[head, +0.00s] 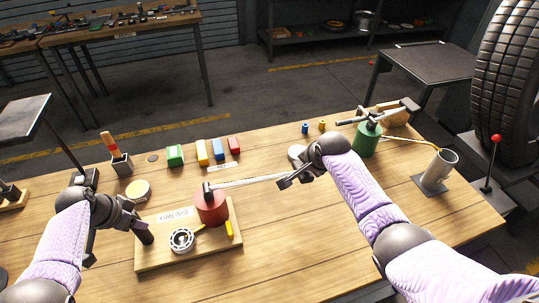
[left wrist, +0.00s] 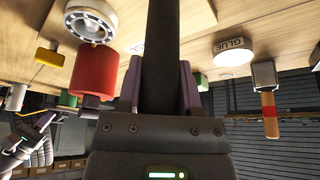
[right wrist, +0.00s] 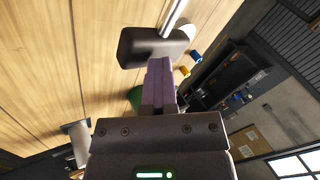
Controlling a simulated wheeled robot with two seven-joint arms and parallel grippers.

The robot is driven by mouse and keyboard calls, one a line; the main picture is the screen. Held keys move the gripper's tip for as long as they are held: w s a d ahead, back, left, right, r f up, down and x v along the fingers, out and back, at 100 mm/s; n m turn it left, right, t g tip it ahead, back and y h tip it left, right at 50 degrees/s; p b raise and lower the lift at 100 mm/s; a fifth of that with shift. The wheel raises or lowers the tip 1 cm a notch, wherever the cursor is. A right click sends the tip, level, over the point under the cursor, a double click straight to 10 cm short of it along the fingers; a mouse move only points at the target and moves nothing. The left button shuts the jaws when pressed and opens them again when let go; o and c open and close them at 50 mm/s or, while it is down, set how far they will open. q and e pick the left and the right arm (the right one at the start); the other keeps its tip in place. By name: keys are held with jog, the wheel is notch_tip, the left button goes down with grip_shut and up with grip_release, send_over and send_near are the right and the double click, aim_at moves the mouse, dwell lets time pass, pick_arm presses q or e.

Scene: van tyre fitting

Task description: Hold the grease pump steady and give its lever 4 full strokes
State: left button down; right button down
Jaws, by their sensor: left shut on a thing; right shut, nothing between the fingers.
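The grease pump is a red cylinder (head: 211,207) on a wooden board; it also shows in the left wrist view (left wrist: 95,72). Its pale metal lever (head: 245,182) runs right from the pump's top, roughly level. My left gripper (head: 136,222) is shut on a dark upright post (left wrist: 163,50) at the board's left side. My right gripper (head: 290,179) is at the lever's far end. In the right wrist view its fingers (right wrist: 160,75) are shut and empty, with the lever's black grip (right wrist: 150,47) just at their tips. I cannot tell whether they touch.
The board (head: 170,262) also carries a bearing (head: 182,240) and a yellow piece (head: 229,229). Coloured blocks (head: 202,152) stand at the back. The bench is clear right of the board.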

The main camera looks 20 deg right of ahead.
jog(key=shift+a+f, duration=0.1)
jog(key=shift+f, duration=0.45)
jog(key=shift+a+f, duration=0.1)
jog(key=shift+f, duration=0.35)
notch_tip(320, 180, up, 13)
dwell(0.5)
jog(key=shift+r, duration=0.1)
dwell(0.4)
